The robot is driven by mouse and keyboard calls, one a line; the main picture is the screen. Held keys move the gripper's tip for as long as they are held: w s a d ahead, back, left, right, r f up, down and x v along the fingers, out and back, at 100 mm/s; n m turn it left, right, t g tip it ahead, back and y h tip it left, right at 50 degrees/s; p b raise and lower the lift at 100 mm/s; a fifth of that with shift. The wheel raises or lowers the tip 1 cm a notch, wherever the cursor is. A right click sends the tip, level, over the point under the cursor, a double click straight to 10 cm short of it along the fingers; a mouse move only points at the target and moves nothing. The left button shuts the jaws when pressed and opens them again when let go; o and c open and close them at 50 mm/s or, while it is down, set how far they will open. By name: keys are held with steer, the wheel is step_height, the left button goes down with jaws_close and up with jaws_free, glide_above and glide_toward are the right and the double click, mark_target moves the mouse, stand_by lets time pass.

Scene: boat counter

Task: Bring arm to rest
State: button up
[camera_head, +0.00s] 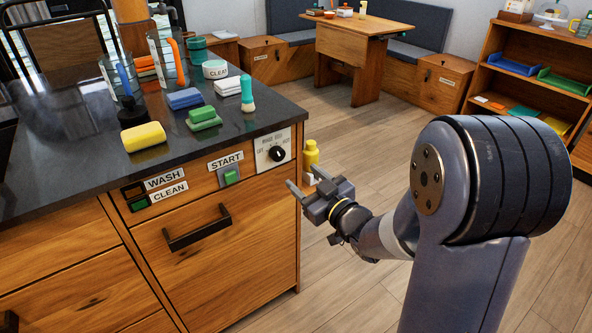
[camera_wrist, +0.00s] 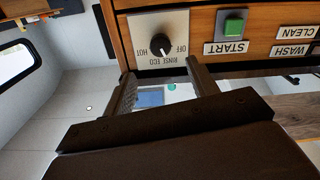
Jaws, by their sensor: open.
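My gripper (camera_head: 307,190) is open and empty beside the front right corner of the counter cabinet (camera_head: 215,245). In the wrist view, the two fingers of my gripper (camera_wrist: 165,85) stand apart just below the control knob (camera_wrist: 159,44). The knob also shows in the head view (camera_head: 278,154) on its white panel. I cannot tell whether a fingertip touches the cabinet. My arm (camera_head: 440,200) reaches in from the right, bent at a large joint.
A green START button (camera_head: 231,176) is on the front. Wooden floor is clear towards the table (camera_head: 352,28) and shelf (camera_head: 530,70).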

mark_target(280, 157)
steer(key=shift+s+d, duration=0.2)
steer(key=shift+s, duration=0.15)
steer(key=shift+w+a, duration=0.1)
steer(key=shift+w, duration=0.05)
steer(key=x, duration=1)
steer(key=shift+w+a, duration=0.25)
steer(key=shift+w, duration=0.05)
steer(key=shift+n, duration=0.3)
